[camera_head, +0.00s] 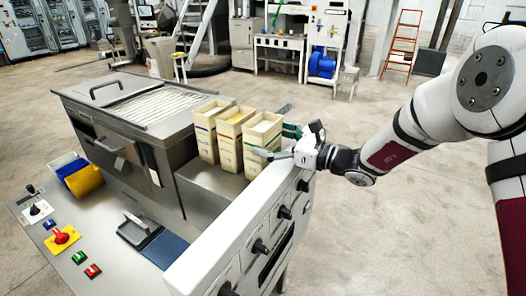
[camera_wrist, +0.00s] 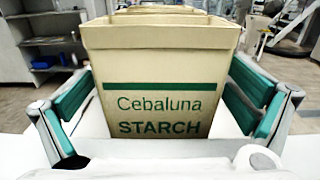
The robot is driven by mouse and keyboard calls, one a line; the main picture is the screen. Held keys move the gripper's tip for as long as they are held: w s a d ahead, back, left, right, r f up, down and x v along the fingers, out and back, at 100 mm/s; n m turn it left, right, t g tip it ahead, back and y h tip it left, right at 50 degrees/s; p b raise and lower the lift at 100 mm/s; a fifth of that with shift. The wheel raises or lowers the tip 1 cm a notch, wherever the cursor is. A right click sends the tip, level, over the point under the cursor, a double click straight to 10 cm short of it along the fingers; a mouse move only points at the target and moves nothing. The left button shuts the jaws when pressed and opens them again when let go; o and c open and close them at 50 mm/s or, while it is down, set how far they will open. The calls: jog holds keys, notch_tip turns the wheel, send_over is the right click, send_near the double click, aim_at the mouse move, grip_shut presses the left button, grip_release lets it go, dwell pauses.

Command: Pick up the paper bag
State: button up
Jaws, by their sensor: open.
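Three tan paper bags stand upright in a row on the machine's steel shelf. The nearest paper bag (camera_head: 262,141) is at the right end of the row, and in the wrist view this bag (camera_wrist: 160,85) faces me with a green stripe and the words "Cebaluna STARCH". My gripper (camera_head: 280,143) is open at this bag. In the wrist view its green-padded fingers (camera_wrist: 160,108) stand on either side of the bag, with a visible gap on both sides. The middle bag (camera_head: 232,129) and the far bag (camera_head: 208,127) are mostly hidden behind it in the wrist view.
The steel shelf (camera_head: 200,183) bears the bags beside a ribbed machine top (camera_head: 155,112). A white panel with knobs (camera_head: 262,225) runs along the front. A control panel with a red emergency knob (camera_head: 61,238) is at the lower left. Open floor lies to the right.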

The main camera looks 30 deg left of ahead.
jog(key=shift+c, duration=0.2)
jog(key=c, duration=1.4)
jog(key=shift+r, duration=0.15)
jog(key=c, duration=0.4)
jog(key=shift+o, duration=0.2)
